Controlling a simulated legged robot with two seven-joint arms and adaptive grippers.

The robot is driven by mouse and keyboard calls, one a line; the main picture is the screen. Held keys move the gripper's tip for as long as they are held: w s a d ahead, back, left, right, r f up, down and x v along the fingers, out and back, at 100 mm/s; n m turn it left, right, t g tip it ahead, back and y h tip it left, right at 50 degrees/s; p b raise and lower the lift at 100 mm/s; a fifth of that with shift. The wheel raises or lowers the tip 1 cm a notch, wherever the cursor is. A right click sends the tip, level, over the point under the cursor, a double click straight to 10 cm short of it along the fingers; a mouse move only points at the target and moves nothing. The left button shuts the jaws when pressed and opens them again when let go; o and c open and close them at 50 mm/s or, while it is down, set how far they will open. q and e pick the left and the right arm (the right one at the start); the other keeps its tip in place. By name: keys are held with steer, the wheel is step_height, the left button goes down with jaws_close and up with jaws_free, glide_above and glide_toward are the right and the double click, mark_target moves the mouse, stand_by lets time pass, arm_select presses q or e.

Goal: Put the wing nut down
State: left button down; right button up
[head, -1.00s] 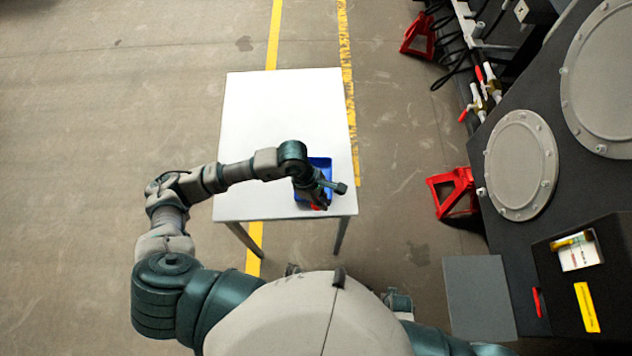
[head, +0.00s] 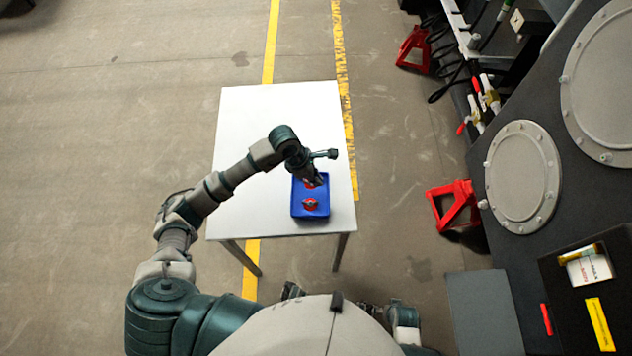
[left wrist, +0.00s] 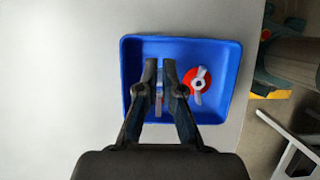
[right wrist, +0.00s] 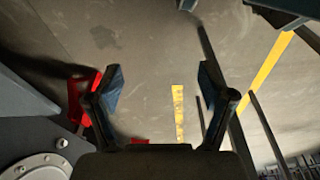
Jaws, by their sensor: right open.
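A blue tray (head: 324,210) stands on the table and also fills the middle of the left wrist view (left wrist: 231,95). A grey wing nut with a red round base (head: 310,204) lies in it, right of my fingers in the left wrist view (left wrist: 198,83). My left gripper (left wrist: 160,66) is over the tray, its fingers close together on a second grey and red wing nut (left wrist: 160,98), mostly hidden between them. Whether this one touches the tray floor is unclear. My right gripper (right wrist: 160,82) is open and empty, away from the table.
The white table (head: 245,130) is bare apart from the tray. At the right stand the dark chassis (head: 480,160) with round grey covers and red stands (head: 453,205). Open floor lies between table and chassis.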

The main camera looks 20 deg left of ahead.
mark_target(319, 187)
arm_select(q)
steer(key=shift+w+a+f, duration=0.15)
steer(key=shift+w, duration=0.05)
steer(key=f, duration=0.3)
steer(key=shift+a+f, duration=0.1)
steer(key=shift+a, duration=0.2)
steer(key=shift+f, duration=0.1)
steer(key=c, duration=1.3)
jaws_free()
steer(key=shift+d, duration=0.2)
arm_select(e)
steer(key=shift+w+a+r, duration=0.1)
steer(key=shift+r, duration=0.3)
